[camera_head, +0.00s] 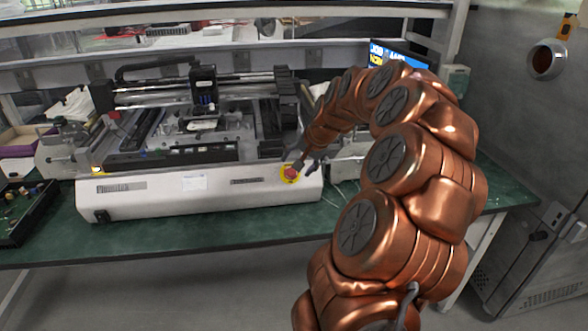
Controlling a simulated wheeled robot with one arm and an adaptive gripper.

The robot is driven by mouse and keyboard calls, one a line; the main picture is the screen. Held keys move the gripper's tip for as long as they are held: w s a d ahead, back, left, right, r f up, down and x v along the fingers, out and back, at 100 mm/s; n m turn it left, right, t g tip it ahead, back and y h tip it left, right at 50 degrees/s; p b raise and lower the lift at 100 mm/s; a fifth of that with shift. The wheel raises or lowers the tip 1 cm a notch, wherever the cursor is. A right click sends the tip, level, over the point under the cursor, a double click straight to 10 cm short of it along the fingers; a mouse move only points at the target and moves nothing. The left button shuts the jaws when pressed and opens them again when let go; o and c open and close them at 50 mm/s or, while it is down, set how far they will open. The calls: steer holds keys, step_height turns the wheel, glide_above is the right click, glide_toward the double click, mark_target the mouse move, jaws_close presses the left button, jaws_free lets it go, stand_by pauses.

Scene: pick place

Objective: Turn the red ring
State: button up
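A red knob with a yellow ring around it (290,174) sits on the front right of a white bench machine (205,197). It is the only red ring-like thing that I can make out. My copper arm reaches in from the lower right, and my gripper (304,166) is right at the knob, just above and to its right in the picture. The dark fingers point down toward it and partly overlap it. The fingers look spread apart, but they are small here, and I cannot tell whether they touch the knob.
The machine stands on a green-topped bench (262,224) with a gantry above it. A black tray of small parts (22,212) is at the left. A monitor (398,54) stands behind my arm. A grey cabinet (530,150) is at the right. The bench's front strip is mostly clear.

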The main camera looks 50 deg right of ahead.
steer(key=v, duration=0.7)
steer(key=shift+r, duration=0.25)
steer(key=shift+s, duration=0.15)
